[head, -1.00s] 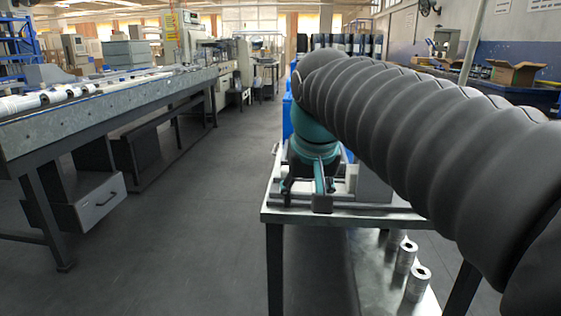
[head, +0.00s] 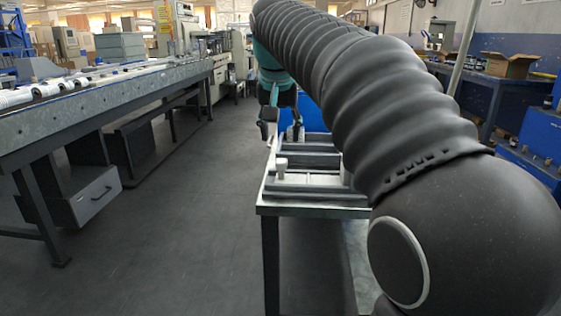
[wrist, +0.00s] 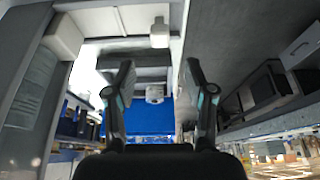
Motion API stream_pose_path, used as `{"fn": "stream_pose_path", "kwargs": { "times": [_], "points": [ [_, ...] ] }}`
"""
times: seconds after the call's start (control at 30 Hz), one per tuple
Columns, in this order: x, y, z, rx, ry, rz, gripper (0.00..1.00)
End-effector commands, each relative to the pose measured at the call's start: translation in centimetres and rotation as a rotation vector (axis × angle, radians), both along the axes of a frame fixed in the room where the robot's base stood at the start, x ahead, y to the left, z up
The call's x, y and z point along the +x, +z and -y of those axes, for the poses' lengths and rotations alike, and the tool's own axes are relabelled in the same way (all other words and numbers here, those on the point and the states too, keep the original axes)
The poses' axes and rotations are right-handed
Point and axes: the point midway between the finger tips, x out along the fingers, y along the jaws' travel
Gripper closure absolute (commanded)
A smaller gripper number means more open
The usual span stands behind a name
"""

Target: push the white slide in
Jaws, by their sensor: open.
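The white slide (head: 312,179) lies flat between grey rails on the near part of the metal table, with an upright white knob (head: 281,167) at its left end. In the wrist view the knob (wrist: 159,34) shows at the top, beside the white slide (wrist: 112,21). My gripper (head: 282,118) is open and empty, above the far part of the fixture, beyond the near knob. In the wrist view my gripper (wrist: 160,85) has a second white knob (wrist: 154,93) showing between its fingers. My arm hides the right part of the fixture.
Grey rails (head: 308,160) cross the table (head: 315,211). A blue bin (head: 299,113) stands beyond it. A long conveyor table (head: 100,105) runs along the left, with clear floor (head: 180,220) between. Blue cabinets (head: 537,120) stand at the right.

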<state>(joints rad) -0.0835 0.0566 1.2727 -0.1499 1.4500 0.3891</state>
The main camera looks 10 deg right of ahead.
Motion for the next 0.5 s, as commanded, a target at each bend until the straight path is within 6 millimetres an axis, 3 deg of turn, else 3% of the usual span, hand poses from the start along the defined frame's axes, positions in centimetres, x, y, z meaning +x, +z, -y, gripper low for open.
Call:
{"fn": "stream_pose_path", "kwargs": {
  "times": [0.2,0.5],
  "points": [
    [1.5,-4.1,0.5,0.000,0.000,-0.001,0.46],
    [2.8,-7.4,1.0,0.000,0.000,0.000,0.46]
  ]
}}
